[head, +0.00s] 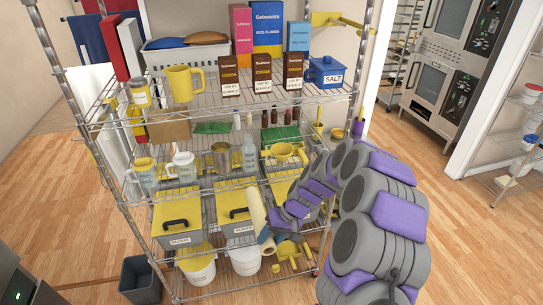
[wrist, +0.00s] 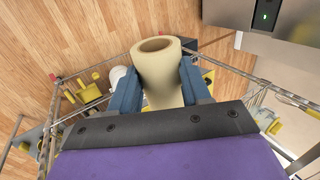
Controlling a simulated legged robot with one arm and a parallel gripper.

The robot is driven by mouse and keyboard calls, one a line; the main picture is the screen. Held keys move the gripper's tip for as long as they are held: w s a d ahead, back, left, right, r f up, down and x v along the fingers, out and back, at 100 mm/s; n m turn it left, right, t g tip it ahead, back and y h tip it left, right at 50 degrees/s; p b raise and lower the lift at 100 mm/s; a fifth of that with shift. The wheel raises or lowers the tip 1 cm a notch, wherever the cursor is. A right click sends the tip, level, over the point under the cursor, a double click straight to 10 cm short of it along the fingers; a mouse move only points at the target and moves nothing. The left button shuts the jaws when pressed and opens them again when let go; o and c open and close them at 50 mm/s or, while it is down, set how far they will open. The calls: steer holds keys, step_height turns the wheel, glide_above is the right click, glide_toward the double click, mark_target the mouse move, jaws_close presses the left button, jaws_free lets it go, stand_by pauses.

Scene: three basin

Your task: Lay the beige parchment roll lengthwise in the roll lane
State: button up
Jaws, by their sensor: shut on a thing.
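The beige parchment roll (head: 257,211) is in my gripper (head: 266,236), in front of the lower shelves of the wire rack. It stands steeply tilted in the head view. In the wrist view the roll (wrist: 160,72) sits between the two blue fingers of my gripper (wrist: 162,90), which are shut on its sides. Its open round end points away from the gripper. I cannot pick out the roll lane in either view.
Lidded bins (head: 178,218) fill a lower shelf, with white buckets (head: 245,260) below. A dark bin (head: 140,280) stands on the floor at left. Wooden floor is open on both sides.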

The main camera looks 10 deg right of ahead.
step_height(320, 180, up, 24)
steer(key=w+p, duration=0.1)
steer(key=p, duration=1.4)
steer(key=shift+w+d, duration=0.15)
steer(key=shift+w, duration=0.05)
